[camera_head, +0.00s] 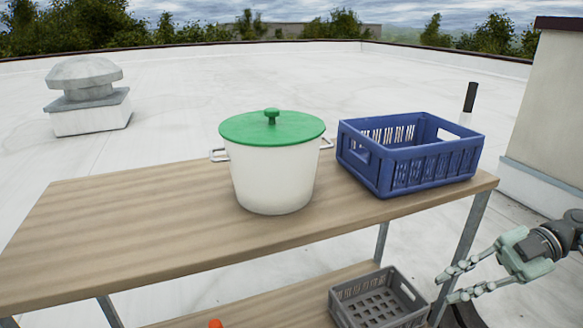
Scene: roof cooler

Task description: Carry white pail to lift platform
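The white pail (272,178) stands upright on the wooden table (130,225). Its green lid (271,127) with a round knob is on, and a metal handle sticks out on each side. My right gripper (447,286) is at the lower right, beside the table's right leg and below the tabletop. Its fingers are spread apart with nothing between them. It is well apart from the pail. My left gripper is not in view. No lift platform can be made out.
A blue crate (436,165) stands on the table just right of the pail. A grey crate (345,302) and an orange object (215,323) are on the lower shelf. The tabletop's left part is clear. A roof vent (88,98) and a wall block (548,115) stand beyond.

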